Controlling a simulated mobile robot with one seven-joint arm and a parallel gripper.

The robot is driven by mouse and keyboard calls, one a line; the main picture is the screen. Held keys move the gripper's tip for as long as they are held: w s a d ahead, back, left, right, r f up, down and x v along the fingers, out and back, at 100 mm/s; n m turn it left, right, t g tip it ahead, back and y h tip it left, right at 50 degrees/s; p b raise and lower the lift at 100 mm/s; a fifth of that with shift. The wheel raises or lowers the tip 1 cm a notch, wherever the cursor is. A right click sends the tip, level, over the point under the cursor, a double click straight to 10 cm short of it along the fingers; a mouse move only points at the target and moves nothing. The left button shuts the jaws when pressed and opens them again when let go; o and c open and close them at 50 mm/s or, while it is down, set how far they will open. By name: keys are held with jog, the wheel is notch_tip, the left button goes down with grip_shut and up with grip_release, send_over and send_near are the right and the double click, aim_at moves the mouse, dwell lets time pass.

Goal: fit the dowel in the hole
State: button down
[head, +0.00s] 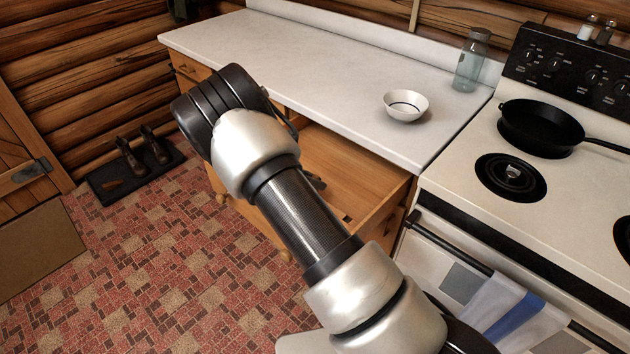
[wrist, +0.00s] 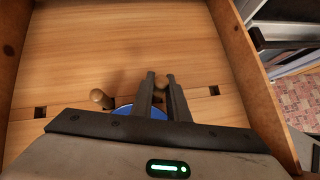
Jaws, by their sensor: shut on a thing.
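My gripper (wrist: 161,79) is shut on a wooden dowel (wrist: 161,83), whose rounded light-brown end shows between the fingertips. It is over the wooden floor of an open drawer (head: 345,160). A second wooden peg (wrist: 98,96) stands or leans to the left of the fingers. I cannot tell if the held dowel touches anything below.
A blue round thing (wrist: 125,108) lies partly hidden behind my gripper. The drawer's side wall (wrist: 245,70) is close on the right. Above are the counter (head: 320,70) with a white bowl (head: 405,105) and glass bottle (head: 470,65). The stove (head: 440,185) stands at the right.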

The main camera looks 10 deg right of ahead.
jog(key=shift+f+b, duration=0.7)
jog(key=shift+f, duration=0.45)
jog(key=c, duration=1.6)
grip_release()
jog(key=shift+c, duration=0.2)
jog(key=shift+r, duration=0.1)
jog(key=p+v, duration=0.1)
jog(key=v, duration=1.6)
jog(key=shift+a, duration=0.2)
jog(key=shift+s+r, duration=0.1)
jog(key=shift+r, duration=0.1)
